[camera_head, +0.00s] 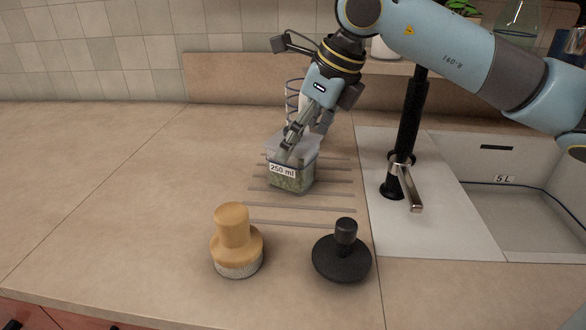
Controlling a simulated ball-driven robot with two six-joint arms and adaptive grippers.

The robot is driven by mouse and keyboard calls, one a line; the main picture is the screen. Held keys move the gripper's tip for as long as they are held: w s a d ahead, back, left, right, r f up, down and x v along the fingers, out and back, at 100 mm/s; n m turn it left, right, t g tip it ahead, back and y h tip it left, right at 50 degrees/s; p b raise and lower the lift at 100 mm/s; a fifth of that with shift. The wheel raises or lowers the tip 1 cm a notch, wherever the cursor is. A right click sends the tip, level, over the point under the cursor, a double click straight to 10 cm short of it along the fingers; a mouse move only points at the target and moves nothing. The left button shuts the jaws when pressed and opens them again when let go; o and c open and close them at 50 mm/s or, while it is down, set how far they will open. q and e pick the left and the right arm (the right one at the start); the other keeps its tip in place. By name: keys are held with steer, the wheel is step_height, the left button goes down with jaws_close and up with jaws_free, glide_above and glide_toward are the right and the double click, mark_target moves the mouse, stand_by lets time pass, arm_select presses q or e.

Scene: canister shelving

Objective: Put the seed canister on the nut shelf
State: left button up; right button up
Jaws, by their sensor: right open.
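A clear, square-sided canister (291,181) with green contents and a "250 ml" label stands upright on the grooved part of the counter; I cannot tell for certain that it is the seed canister. My right gripper (296,142) points down at its top, fingers open. The fingers overlap the canister's upper part in the picture, and I cannot tell whether they touch it. They hide part of its top. No shelf marked for nuts can be made out. My left gripper is not in view.
A wooden brush (237,240) and a black round-based knobbed item (343,252) stand in front of the canister. A black tap (404,150) and a sink (535,205) are at right. The left counter (110,200) is clear.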

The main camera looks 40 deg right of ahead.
steer(key=x, duration=0.5)
steer(key=shift+f, duration=0.15)
steer(key=c, duration=1.2)
steer(key=shift+c, duration=0.2)
